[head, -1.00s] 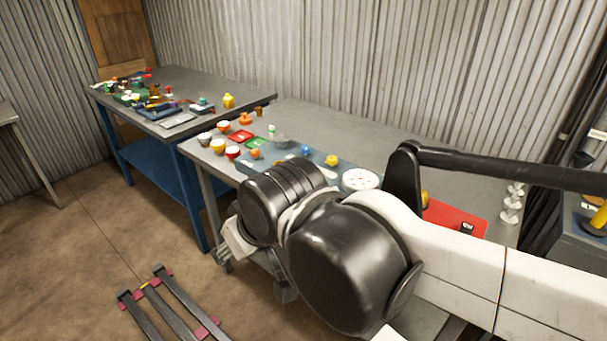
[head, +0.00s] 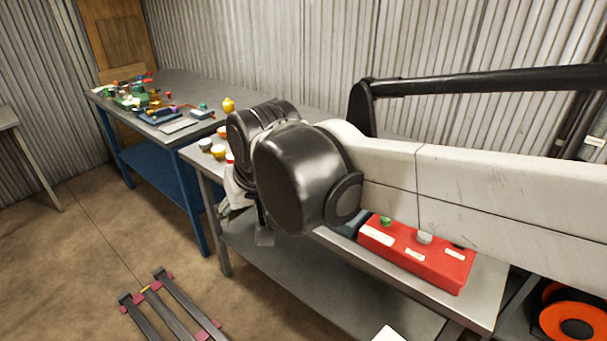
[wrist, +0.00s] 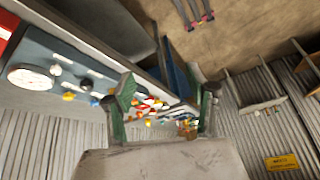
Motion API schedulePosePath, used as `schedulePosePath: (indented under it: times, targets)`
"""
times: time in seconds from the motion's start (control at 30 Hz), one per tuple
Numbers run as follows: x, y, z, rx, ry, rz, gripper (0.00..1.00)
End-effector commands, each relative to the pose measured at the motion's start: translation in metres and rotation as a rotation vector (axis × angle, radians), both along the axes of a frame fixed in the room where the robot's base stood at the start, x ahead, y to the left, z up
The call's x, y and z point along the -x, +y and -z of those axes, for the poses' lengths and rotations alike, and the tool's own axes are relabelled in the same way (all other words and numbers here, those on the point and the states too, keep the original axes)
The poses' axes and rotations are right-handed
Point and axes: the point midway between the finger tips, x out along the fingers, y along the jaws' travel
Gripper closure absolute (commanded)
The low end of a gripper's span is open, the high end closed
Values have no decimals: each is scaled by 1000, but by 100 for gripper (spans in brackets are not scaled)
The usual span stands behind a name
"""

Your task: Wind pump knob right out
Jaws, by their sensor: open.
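My gripper (wrist: 165,95) shows in the wrist view with its two green-padded fingers wide apart and nothing between them. Beyond the fingers lie small coloured things, out of reach of the tips. A blue-grey panel (wrist: 60,50) with a white round dial (wrist: 31,77) and several small knobs lies to the left of the fingers in that view. I cannot tell which knob, if any, is the pump knob. In the head view my arm hides most of that panel. A red box (head: 415,256) with a green knob (head: 386,221) and a grey knob (head: 424,237) shows below my arm.
A blue-framed bench (head: 150,160) with several small objects stands at the left. Yellow and white cups (head: 218,152) sit near the grey table's left end. A corrugated wall (head: 300,50) closes off the back. Floor at the left front holds dark rails (head: 170,305).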

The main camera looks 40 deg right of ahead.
Motion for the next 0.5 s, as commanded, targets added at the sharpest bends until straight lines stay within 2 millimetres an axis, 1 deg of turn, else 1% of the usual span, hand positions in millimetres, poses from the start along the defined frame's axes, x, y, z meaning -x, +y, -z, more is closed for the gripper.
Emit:
schedulePosePath:
  times: [0.03, 0.2, 0.37, 0.5]
  targets:
    - [-11, -11, -10, -12, 19, 41, 48]
    - [-40, -46, -25, -59, 88, 185, 48]
    - [-66, -83, -34, -103, 150, 320, 48]
    - [-87, -119, -36, -139, 203, 441, 48]
